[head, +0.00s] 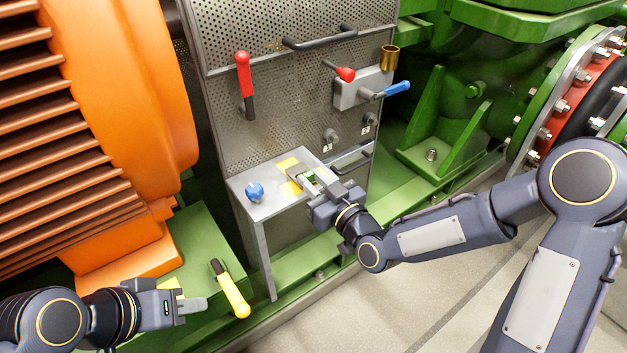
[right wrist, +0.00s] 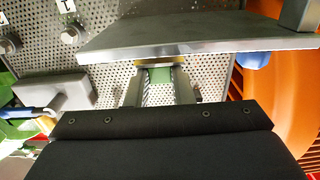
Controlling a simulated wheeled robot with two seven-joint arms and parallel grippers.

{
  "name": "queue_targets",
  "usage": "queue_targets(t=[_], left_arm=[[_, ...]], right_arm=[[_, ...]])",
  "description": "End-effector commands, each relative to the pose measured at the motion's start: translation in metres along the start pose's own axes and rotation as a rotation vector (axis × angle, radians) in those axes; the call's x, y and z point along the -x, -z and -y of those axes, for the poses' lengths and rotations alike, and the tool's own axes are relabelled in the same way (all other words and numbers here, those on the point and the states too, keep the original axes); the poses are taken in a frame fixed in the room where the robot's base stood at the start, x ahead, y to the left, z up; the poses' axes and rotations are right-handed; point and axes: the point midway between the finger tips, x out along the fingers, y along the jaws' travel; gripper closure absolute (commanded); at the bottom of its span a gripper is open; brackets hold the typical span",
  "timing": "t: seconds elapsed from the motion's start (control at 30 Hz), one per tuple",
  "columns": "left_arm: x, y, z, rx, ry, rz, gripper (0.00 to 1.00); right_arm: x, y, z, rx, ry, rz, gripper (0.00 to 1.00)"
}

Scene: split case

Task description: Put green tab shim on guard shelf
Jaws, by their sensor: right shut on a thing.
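The guard shelf (head: 262,211) is a grey plate on the perforated guard, with yellow marks (head: 287,163) on its top. My right gripper (head: 305,176) is at the shelf's right part, shut on the green tab shim (head: 309,175). In the right wrist view, the green shim (right wrist: 160,75) shows between the fingers (right wrist: 158,88), close to the edge of the shelf (right wrist: 205,38). I cannot tell whether the shim touches the shelf; the fingers hide much of it. My left gripper (head: 190,301) is low at the left, away from the shelf; its finger gap is unclear.
A red-handled lever (head: 244,80), a grey box (head: 362,88) with red and blue handles, and a brass cup (head: 389,58) are on the guard above. A yellow-handled lever (head: 232,292) is near my left gripper.

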Motion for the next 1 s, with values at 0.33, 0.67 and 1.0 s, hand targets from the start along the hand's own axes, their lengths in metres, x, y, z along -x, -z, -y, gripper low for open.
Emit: queue_targets(t=[0.33,0.67,1.0], left_arm=[[-0.006,-0.003,0.003,0.000,0.000,0.000,0.67],[-0.011,-0.006,0.005,0.000,0.000,0.000,0.67],[-0.010,-0.005,0.005,0.000,0.000,0.000,0.67]], right_arm=[[0.000,-0.006,0.000,0.000,0.000,-0.001,1.00],[0.000,-0.012,0.000,0.000,0.000,-0.001,1.00],[0.000,-0.011,0.000,0.000,0.000,-0.001,0.54]])
